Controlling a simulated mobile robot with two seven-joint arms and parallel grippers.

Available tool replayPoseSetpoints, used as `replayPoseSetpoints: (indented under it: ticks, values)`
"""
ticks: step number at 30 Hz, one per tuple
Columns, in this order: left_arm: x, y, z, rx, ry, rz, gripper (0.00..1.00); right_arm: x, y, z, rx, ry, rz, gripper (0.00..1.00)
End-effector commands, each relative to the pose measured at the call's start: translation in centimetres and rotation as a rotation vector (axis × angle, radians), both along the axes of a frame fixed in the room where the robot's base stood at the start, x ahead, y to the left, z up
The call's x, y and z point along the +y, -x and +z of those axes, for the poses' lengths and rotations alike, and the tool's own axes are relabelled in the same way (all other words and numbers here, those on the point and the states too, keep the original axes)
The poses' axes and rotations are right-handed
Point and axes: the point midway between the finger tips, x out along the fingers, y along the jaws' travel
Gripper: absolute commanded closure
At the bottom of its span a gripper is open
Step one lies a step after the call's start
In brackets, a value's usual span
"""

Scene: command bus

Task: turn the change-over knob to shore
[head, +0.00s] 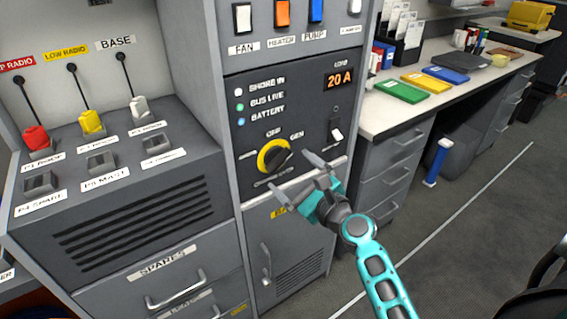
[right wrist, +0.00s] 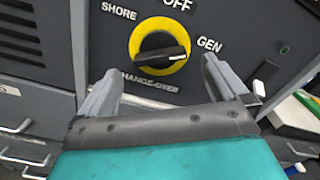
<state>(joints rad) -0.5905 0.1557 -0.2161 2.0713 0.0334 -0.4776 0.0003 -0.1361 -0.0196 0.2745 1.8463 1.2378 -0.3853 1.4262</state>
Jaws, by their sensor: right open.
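The change-over knob (head: 273,157) is a black bar handle on a yellow ring, set in the dark panel of the grey cabinet. In the right wrist view the knob (right wrist: 160,54) shows its handle lying nearly level, with a white mark at its right end, on the GEN side. SHORE is printed at its upper left, OFF above. My right gripper (head: 293,176) is open and empty, just below and right of the knob. In the right wrist view its fingers (right wrist: 156,88) stand apart on either side below the knob, not touching it. My left gripper is not in view.
A toggle switch (head: 336,133) sits right of the knob, below a 20 A display (head: 339,79). Lamps labelled SHORE IN, BUS LIVE and BATTERY are above; the lower two glow. A desk (head: 400,113) with coloured folders stands to the right. A radio console (head: 120,155) stands left.

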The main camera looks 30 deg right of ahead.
Motion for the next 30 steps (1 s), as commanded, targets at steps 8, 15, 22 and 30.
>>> replayPoseSetpoints:
  ticks: [8,15,22,30]
  values:
    - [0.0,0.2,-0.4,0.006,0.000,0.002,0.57,0.4,-3.7,0.0,-0.001,0.001,0.000,0.00]
    - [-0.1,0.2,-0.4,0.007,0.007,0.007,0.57,0.4,-4.5,0.0,0.000,0.001,0.001,0.00]
    - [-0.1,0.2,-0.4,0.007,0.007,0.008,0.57,0.4,-4.4,-0.1,0.001,0.002,0.000,0.05]
    - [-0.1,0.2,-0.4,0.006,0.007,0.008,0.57,0.4,-4.4,-0.1,0.001,0.002,0.000,0.31]
